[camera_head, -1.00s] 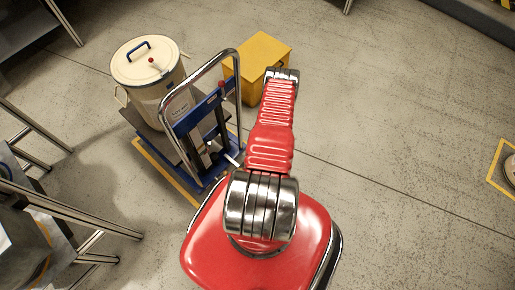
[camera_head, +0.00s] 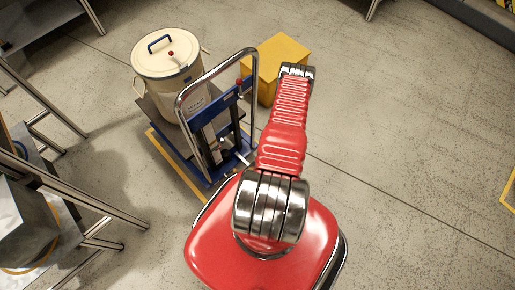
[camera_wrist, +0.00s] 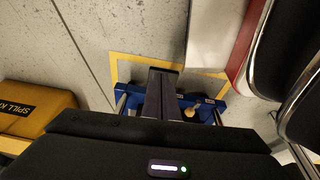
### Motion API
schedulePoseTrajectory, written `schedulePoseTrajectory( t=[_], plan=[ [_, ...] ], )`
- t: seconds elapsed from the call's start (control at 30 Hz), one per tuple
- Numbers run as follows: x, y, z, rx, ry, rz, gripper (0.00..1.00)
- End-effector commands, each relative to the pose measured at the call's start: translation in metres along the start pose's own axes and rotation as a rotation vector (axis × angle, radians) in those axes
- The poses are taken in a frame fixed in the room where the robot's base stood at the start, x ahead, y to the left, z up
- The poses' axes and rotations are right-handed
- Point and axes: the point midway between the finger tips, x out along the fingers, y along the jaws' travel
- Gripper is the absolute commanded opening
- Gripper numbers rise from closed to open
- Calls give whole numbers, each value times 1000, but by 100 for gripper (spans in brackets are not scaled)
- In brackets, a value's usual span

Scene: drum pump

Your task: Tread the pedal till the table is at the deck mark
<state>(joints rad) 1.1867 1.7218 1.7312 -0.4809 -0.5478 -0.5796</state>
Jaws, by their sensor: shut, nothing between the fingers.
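The blue lift trolley (camera_head: 193,143) with a chrome push handle (camera_head: 216,67) stands left of my arm in the head view. Its grey table (camera_head: 152,108) bears a cream lidded drum (camera_head: 166,77). A pale bar low at the handle end looks like the pedal (camera_head: 244,158). I cannot make out a deck mark. My gripper (camera_wrist: 165,72) is shut and empty in the wrist view, its dark fingers pointing over the blue trolley frame (camera_wrist: 205,103). Whether they touch it, I cannot tell. The head view does not show my gripper.
A yellow spill kit box (camera_head: 277,62) stands beyond the handle and shows at left in the wrist view (camera_wrist: 38,108). Metal-legged tables (camera_head: 75,205) stand at the left. A yellow floor outline (camera_head: 174,163) surrounds the trolley. The floor at right is open.

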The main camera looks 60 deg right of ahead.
Motion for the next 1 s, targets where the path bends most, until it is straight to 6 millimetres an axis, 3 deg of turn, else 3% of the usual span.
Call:
schedulePoseTrajectory(
  t=[0.2, 0.4, 0.57, 1.0],
  plan=[
    [-24, 9, -38, -36, 12, 9, 0],
    [-48, 4, -60, -22, 7, 3, 0],
    [-60, -8, -54, 30, -15, -13, 0],
    [-59, -7, -52, 53, -16, -11, 0]
  ],
)
